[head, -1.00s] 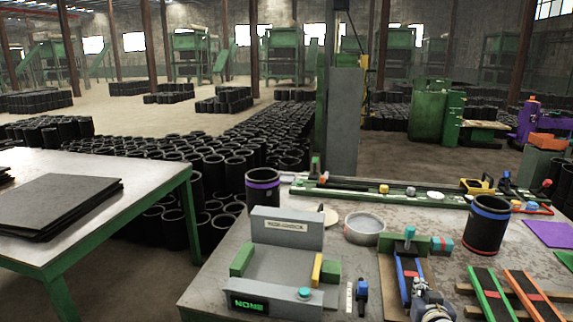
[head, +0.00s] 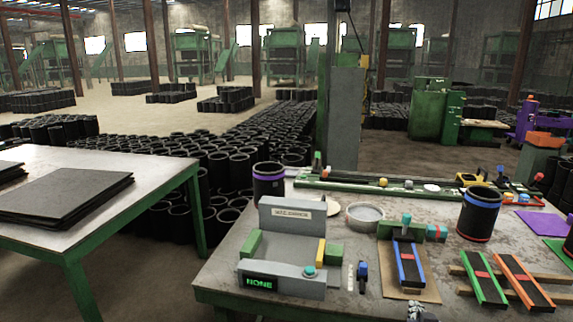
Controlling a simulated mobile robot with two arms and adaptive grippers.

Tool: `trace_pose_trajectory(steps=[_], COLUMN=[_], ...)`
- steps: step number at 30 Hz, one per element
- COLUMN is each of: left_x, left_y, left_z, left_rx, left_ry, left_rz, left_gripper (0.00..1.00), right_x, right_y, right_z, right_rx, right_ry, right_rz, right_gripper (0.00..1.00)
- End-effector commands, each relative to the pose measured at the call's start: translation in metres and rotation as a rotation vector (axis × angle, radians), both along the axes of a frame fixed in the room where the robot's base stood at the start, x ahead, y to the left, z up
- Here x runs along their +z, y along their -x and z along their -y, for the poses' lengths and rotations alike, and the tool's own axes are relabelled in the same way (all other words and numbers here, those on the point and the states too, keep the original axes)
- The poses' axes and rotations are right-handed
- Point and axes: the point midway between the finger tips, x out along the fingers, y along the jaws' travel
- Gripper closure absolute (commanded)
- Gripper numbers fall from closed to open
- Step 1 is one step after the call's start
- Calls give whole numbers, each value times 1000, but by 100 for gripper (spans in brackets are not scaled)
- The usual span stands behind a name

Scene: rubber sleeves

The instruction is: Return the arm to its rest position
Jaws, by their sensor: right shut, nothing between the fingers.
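My right gripper (head: 419,312) shows only in part at the bottom edge of the head view, right of centre. It is shut with nothing in it, just in front of the workbench (head: 330,306). The rest of the right arm is out of frame below. My left gripper is not in view. On the bench, a black sleeve with a blue band (head: 479,214) stands upright at the right. A black sleeve with a purple band (head: 268,182) stands at the back left.
A grey fixture with a green "NONE" display (head: 262,283) is on the bench. A blue-edged strip (head: 409,262), green-edged strip (head: 482,279) and orange-edged strip (head: 524,281) lie to its right. A table with black sheets (head: 65,195) is at the left. Many sleeves stack on the floor behind.

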Motion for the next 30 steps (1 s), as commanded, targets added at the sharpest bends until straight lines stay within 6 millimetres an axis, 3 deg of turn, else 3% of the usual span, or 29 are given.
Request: trace_pose_trajectory(steps=[8, 11, 15, 21, 30], left_x=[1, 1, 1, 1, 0], left_y=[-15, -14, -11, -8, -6], left_z=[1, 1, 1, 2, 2], left_rx=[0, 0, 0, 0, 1], left_ry=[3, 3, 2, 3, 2], left_rz=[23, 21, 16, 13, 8], left_gripper=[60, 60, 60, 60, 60], right_x=[-46, -64, -84, -91, -83], right_y=[75, 117, 192, 273, 359], right_z=[-35, -52, -78, -101, -121], right_rx=[37, 65, 122, 200, 300], right_ry=[5, 5, 3, -2, -17], right_rz=[-190, -292, -462, -640, -818], right_gripper=[100, 100, 100, 100, 100])
